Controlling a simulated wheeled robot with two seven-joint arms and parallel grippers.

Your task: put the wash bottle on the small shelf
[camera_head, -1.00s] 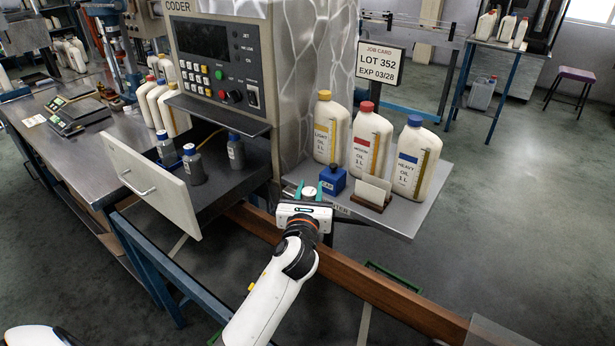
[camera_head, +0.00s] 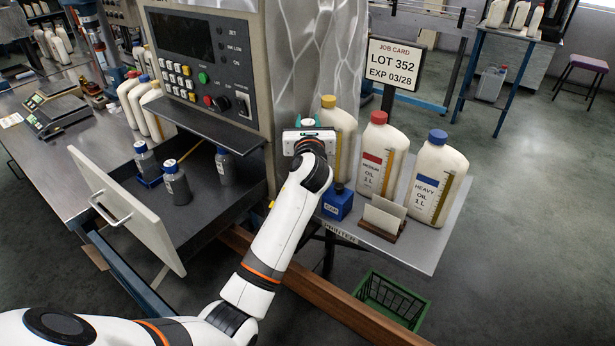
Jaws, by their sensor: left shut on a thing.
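The gripper is raised in front of the machine's pale column, left of the yellow-capped oil bottle (camera_head: 338,135). A shelf marked PRINTER (camera_head: 425,250) lies below and to the right. A narrow dark shelf (camera_head: 205,125) juts out under the coder panel. Three small grey bottles with blue caps stand in the open drawer (camera_head: 176,185). My right gripper is not in view.
The drawer front (camera_head: 125,210) sticks out at left. A green crate (camera_head: 395,298) is below on the floor.

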